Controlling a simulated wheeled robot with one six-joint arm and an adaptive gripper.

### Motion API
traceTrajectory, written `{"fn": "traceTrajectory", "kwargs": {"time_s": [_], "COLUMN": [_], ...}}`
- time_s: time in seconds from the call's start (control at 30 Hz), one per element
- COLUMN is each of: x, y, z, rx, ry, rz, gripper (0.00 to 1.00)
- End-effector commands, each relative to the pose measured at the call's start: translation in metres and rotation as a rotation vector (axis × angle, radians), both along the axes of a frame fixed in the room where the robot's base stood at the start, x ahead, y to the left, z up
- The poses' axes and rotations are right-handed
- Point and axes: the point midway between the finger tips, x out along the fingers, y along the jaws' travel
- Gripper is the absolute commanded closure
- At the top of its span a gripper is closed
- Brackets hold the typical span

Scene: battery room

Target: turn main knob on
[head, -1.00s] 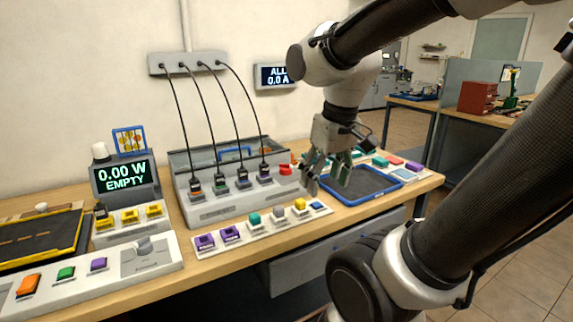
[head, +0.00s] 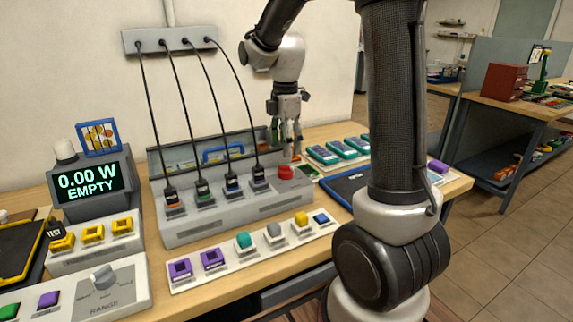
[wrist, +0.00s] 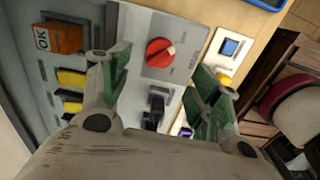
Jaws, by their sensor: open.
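The main knob, a red round dial (head: 287,172), sits at the right end of the grey charging box (head: 225,226) in the head view. In the wrist view the red knob (wrist: 160,51) shows whole, with a pale pointer mark, on its grey panel (wrist: 180,30). My gripper (head: 291,150) hangs fingers down just above the knob in the head view. In the wrist view my gripper (wrist: 163,75) is open, its green-padded fingers apart to either side of the knob's lower area. Nothing is held. I cannot tell the exact gap to the knob.
Plugs with black cables (head: 232,184) stand in the box, left of the knob. A blue-rimmed tray (head: 337,200) is to the right, partly hidden by my arm. A meter (head: 90,185) reads 0.00 W EMPTY.

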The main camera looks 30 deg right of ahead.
Motion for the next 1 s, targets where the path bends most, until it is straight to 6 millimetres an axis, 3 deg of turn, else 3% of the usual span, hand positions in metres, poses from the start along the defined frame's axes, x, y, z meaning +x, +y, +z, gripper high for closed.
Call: {"fn": "traceTrajectory", "kwargs": {"time_s": [0.17,0.4,0.6,0.9,0.93,1.0], "x": [0.000,-0.001,-0.001,0.000,0.000,0.000], "y": [0.000,0.000,0.000,0.000,0.000,0.000], "z": [-0.012,-0.052,-0.074,-0.078,-0.078,-0.078], "rx": [0.000,0.000,0.000,0.000,0.000,0.000], "ry": [0.003,0.004,0.002,0.001,0.001,0.001], "rz": [0.045,0.043,0.042,0.041,0.041,0.041], "gripper": [0.37,0.37,0.37,0.37,0.39,0.52]}}
